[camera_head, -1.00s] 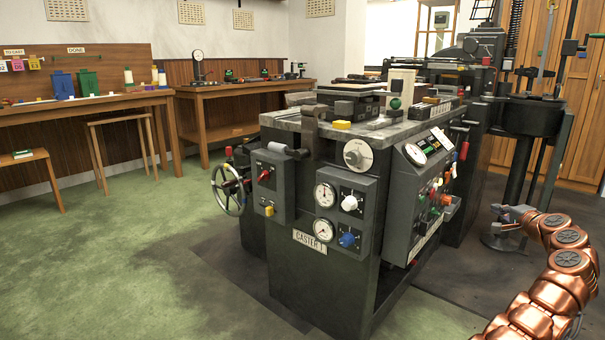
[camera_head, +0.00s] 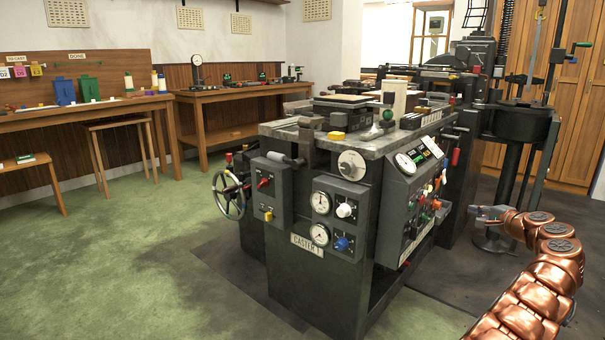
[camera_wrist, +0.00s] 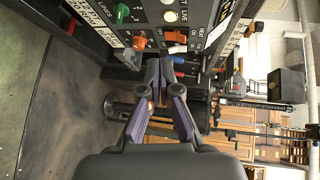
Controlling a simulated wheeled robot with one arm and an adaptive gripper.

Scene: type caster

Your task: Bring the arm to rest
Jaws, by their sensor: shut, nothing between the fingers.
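My copper-coloured arm curves in from the lower right of the head view. My gripper (camera_head: 474,212) is at its end, in the air to the right of the caster machine (camera_head: 327,279), apart from it. In the wrist view the two purple-grey fingers of my gripper (camera_wrist: 160,64) come together at the tips with nothing between them. Beyond them is the machine's control panel (camera_wrist: 146,16), with a green knob (camera_wrist: 122,13) and orange-red knobs.
A round dark pot on a stand (camera_head: 518,122) is behind my gripper. A handwheel (camera_head: 229,195) sticks out at the machine's left. Workbenches (camera_head: 215,97) line the back wall, with stools at the left. The green floor (camera_head: 130,260) at the left front is clear.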

